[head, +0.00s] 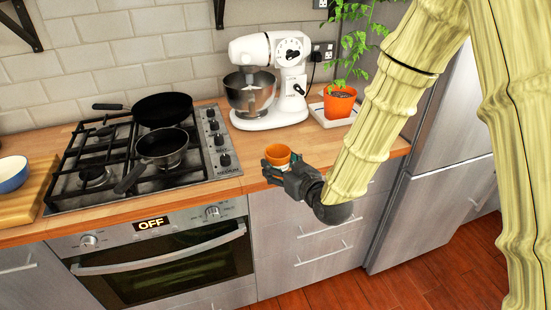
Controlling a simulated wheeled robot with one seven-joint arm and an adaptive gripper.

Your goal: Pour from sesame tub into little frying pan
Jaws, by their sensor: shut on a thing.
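A small orange tub (278,153), which appears to be the sesame tub, is held upright in my gripper (277,167) over the front edge of the counter, right of the hob. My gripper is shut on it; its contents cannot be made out. Two dark pans are on the hob. The nearer, smaller pan (162,146) looks like the little frying pan; its handle points to the lower left. The larger pan (162,109) sits behind it, handle to the left. My gripper is well to the right of both pans.
A white stand mixer (267,85) with a steel bowl stands behind my gripper. A potted plant (340,102) is to its right. A blue bowl (12,172) sits on a wooden board (30,196) at far left. Counter between hob and gripper is clear.

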